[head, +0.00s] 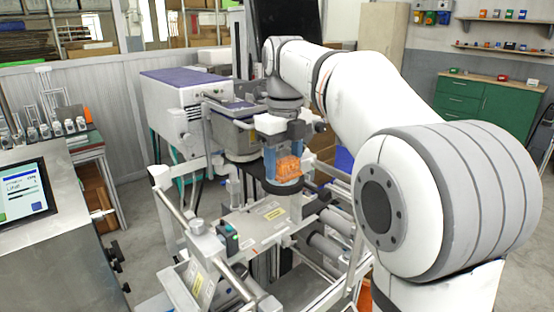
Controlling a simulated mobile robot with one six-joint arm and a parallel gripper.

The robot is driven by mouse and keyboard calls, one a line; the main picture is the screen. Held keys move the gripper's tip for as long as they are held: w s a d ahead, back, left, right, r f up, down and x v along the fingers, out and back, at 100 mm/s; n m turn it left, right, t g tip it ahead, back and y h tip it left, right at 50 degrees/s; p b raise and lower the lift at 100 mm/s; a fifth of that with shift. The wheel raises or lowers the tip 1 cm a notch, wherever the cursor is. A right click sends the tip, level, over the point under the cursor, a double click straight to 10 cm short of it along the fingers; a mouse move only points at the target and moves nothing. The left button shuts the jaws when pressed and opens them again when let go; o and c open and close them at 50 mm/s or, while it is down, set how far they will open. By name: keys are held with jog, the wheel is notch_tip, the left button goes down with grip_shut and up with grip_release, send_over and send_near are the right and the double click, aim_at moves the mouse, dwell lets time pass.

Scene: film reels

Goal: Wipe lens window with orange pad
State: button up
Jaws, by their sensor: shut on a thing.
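The orange pad (288,167) shows near the middle of the head view. My gripper (284,153) points down and is shut on the pad, with blue fingers on either side of it. The pad is over or against a dark round ring (262,186) with a pale blue surface under the pad, which may be the lens window (284,181). I cannot tell whether the pad touches that surface. Much of the window is hidden by the pad and the ring.
A metal machine frame with a flat plate (262,222) and rails surrounds the work spot. A white box with a purple top (185,95) stands behind left. A console with a screen (24,192) is at the left edge. Green cabinets (490,105) stand far right.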

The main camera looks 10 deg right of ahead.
aim_at(269, 182)
jog(key=shift+w+d+p, duration=0.45)
jog(key=shift+d, duration=0.2)
jog(key=shift+c, duration=0.2)
jog(key=shift+d, duration=0.15)
jog(key=shift+w+r+p, duration=0.1)
jog(key=shift+r+p, duration=0.15)
jog(key=shift+p, duration=0.3)
jog(key=shift+o, duration=0.2)
jog(key=shift+s+a+f, duration=0.1)
jog(key=shift+s+a, duration=0.45)
jog(key=shift+a, duration=0.25)
jog(key=shift+s+a+f, duration=0.1)
jog(key=shift+s+a, duration=0.45)
jog(key=shift+a, duration=0.3)
jog(key=shift+s+a+f, duration=0.1)
jog(key=shift+s+a, duration=0.45)
jog(key=shift+a, duration=0.25)
jog(key=shift+r, duration=0.15)
notch_tip(269, 182, up, 6)
jog(key=p, duration=0.6)
